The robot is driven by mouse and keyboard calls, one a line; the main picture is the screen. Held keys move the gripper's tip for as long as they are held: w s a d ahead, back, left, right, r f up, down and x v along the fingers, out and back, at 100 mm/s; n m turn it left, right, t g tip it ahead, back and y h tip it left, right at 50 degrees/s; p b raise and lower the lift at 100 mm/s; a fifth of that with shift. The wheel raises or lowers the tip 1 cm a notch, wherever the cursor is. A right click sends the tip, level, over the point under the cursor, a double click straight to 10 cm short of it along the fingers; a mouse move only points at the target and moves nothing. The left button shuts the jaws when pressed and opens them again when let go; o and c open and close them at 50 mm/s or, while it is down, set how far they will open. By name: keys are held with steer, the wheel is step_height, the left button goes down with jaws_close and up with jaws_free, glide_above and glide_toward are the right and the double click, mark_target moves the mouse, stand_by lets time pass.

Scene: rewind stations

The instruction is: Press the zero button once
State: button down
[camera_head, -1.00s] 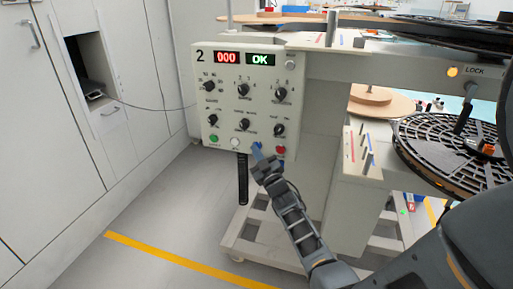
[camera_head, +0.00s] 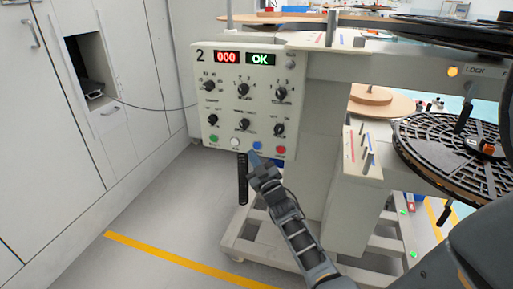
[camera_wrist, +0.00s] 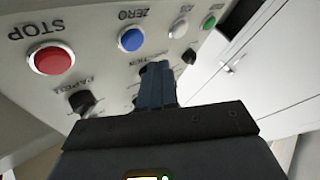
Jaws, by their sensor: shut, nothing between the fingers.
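The zero button is the blue button (camera_head: 258,146) in the bottom row of the control panel (camera_head: 225,100). It also shows in the wrist view (camera_wrist: 131,39), under the upside-down label ZERO. My gripper (camera_head: 253,158) is shut and empty, with its fingertips just below the blue button in the head view. In the wrist view the blue closed fingers (camera_wrist: 157,72) show beside the blue button, not covering it. I cannot tell the exact gap to the panel. The red display (camera_head: 227,57) reads 000 and the green display (camera_head: 260,59) reads OK.
The red stop button (camera_wrist: 51,60) and the white button (camera_wrist: 179,28) flank the blue one. The green button (camera_head: 213,138) is at the row's left end. Black knobs (camera_head: 244,124) sit above. A black reel (camera_head: 455,150) is at right.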

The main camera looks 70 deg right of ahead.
steer(key=shift+s+a, duration=0.15)
steer(key=shift+a, duration=1.5)
steer(key=s+a+n+t+y+p, duration=0.1)
steer(key=s+a+y+p, duration=0.3)
steer(key=a, duration=0.9)
steer(key=s+a+y+b, duration=0.1)
steer(key=s+a+y, duration=0.3)
steer(key=a, duration=0.9)
steer(key=s+a+r+n+g+y+p, duration=0.1)
steer(key=s+a+r+y+p, duration=0.1)
steer(key=s+a+r, duration=0.5)
steer(key=s+a+r+n+g+y+p, duration=0.1)
steer(key=s+a+r+y, duration=0.3)
steer(key=s+a+r, duration=0.4)
steer(key=p+v, duration=0.1)
steer(key=v, duration=0.3)
steer(key=shift+s+f, duration=0.15)
steer(key=shift+f, duration=0.1)
